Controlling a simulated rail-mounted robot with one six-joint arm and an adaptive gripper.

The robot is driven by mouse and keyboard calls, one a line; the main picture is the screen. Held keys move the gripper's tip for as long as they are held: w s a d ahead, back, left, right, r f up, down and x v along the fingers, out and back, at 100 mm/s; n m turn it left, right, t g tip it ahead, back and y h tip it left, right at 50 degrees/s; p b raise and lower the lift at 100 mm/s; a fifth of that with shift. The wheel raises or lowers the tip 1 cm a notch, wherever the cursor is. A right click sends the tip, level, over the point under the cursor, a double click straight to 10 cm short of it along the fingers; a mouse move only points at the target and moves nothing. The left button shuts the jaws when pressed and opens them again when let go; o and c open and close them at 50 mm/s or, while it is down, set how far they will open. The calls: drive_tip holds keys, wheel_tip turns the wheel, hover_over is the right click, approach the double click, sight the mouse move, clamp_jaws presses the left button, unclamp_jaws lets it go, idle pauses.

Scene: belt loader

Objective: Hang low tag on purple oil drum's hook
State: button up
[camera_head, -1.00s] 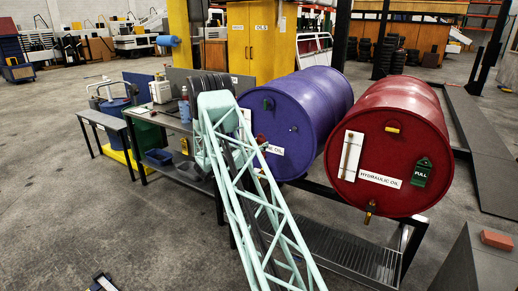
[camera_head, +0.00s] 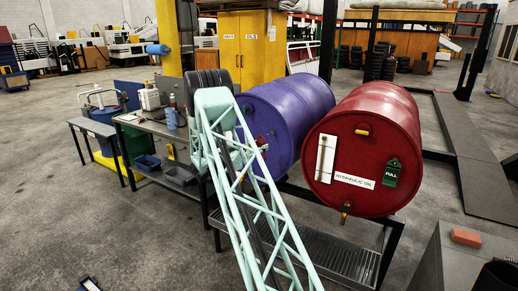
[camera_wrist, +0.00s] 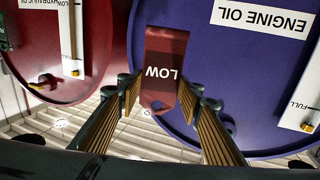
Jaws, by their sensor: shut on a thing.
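The red low tag (camera_wrist: 165,52) hangs between the fingers of my gripper (camera_wrist: 160,100) in the wrist view. The gripper is shut on it. Its lettering reads upside down there. The tag is in front of the purple oil drum (camera_wrist: 230,62), near the drum's left rim. In the head view the purple drum (camera_head: 305,105) lies on its side, left of the red drum, and my arm covers part of its end. I cannot make out the purple drum's hook clearly, nor whether the tag touches it.
The red hydraulic oil drum (camera_head: 362,150) lies close beside the purple one, with a green full tag (camera_head: 391,172) on its end. Both lie on a dark rack with a grate (camera_head: 345,258) below. A grey workbench (camera_head: 150,150) stands at left.

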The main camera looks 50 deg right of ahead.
drive_tip(key=shift+w+d, duration=0.1)
drive_tip(key=shift+d, duration=0.15)
idle(0.4)
drive_tip(key=shift+w+d+f, duration=0.1)
drive_tip(key=shift+w+d, duration=0.05)
drive_tip(key=shift+d, duration=1.2)
drive_tip(key=shift+w+d+f, duration=0.15)
drive_tip(key=shift+d, duration=1.15)
drive_tip(key=shift+w+d+f, duration=0.1)
drive_tip(key=shift+w+d, duration=0.05)
drive_tip(key=shift+d, duration=1.2)
drive_tip(key=shift+w+d+f+b, duration=0.1)
drive_tip(key=shift+d+f+b, duration=0.25)
drive_tip(key=shift+d+b, duration=0.15)
drive_tip(key=shift+d, duration=0.15)
drive_tip(key=o, duration=0.9)
drive_tip(key=shift+w+a, duration=0.25)
drive_tip(key=shift+a, duration=1.75)
drive_tip(key=shift+w+a, duration=0.3)
drive_tip(key=shift+a, duration=1.65)
drive_tip(key=shift+w+a, duration=0.25)
drive_tip(key=shift+a, duration=1.75)
